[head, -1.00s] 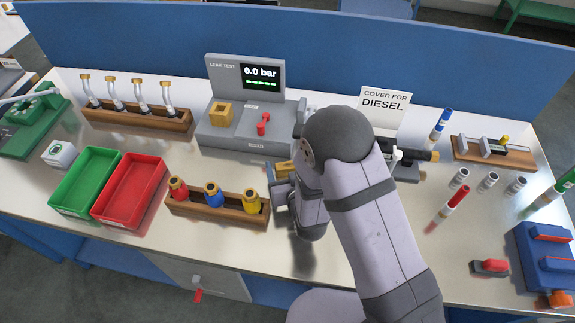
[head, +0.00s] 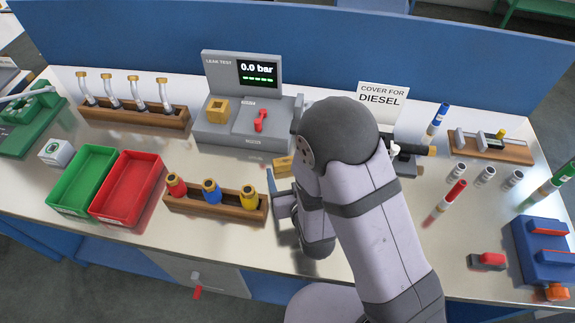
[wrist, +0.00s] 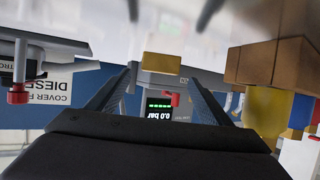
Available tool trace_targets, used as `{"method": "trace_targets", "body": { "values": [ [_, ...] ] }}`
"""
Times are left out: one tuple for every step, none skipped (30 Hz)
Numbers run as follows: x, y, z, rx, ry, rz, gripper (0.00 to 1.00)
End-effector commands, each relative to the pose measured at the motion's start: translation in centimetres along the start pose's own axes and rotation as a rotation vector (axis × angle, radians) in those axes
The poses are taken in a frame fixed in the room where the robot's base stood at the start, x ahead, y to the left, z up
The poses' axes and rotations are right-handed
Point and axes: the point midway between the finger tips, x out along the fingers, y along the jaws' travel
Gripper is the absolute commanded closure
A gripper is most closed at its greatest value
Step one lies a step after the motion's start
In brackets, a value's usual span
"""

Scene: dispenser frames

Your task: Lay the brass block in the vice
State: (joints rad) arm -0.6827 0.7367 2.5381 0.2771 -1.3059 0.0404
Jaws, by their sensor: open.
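The brass block (head: 283,165) lies on the bench in front of the leak tester, just left of my arm. My gripper (head: 277,188) is low over the bench on the near side of the block, partly hidden by my arm. In the wrist view my two dark fingers (wrist: 162,82) are apart with nothing held, and the brass block (wrist: 163,62) shows beyond them, between their lines. What looks like the vice, a blue body with red-topped jaws (head: 545,250) and an orange knob, stands at the bench's right front.
The leak tester (head: 245,130) stands behind the block. A wooden rack (head: 215,204) with coloured bottles is close to the left of my gripper. Upright markers (head: 450,202) and small cylinders stand between my arm and the blue vice, with a red-topped switch (head: 487,261) nearby.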

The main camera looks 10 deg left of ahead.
Motion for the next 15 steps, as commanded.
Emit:
{"method": "trace_targets", "body": {
  "values": [
    [-0.53, -0.02, -0.28, -0.001, -0.002, -0.001, 0.27],
    [-0.68, -0.01, -0.27, -0.001, -0.001, 0.000, 0.27],
    [-0.85, -0.01, -0.23, -0.002, -0.001, -0.001, 0.27],
    [-0.95, -0.01, -0.19, -0.002, -0.002, 0.000, 0.27],
    [-1.03, -0.01, -0.17, -0.002, -0.001, 0.000, 0.27],
    [-1.10, 0.00, -0.14, -0.002, -0.001, 0.000, 0.27],
    [-1.13, 0.00, -0.13, -0.001, 0.000, 0.000, 0.27],
    [-1.14, 0.00, -0.12, -0.001, 0.000, 0.000, 0.27],
    [-1.15, 0.00, -0.10, -0.001, 0.001, 0.000, 0.27],
    [-1.14, 0.00, -0.09, -0.001, 0.001, 0.000, 0.27],
    [-1.13, 0.00, -0.08, -0.001, 0.001, 0.000, 0.27],
    [-1.12, 0.02, -0.08, 0.000, 0.000, 0.000, 0.27],
    [-1.10, 0.06, -0.07, 0.000, -0.002, 0.001, 0.27],
    [-1.08, 0.13, -0.06, 0.002, -0.005, 0.002, 0.27],
    [-1.04, 0.29, -0.04, 0.005, -0.012, 0.005, 0.27]
  ]
}}
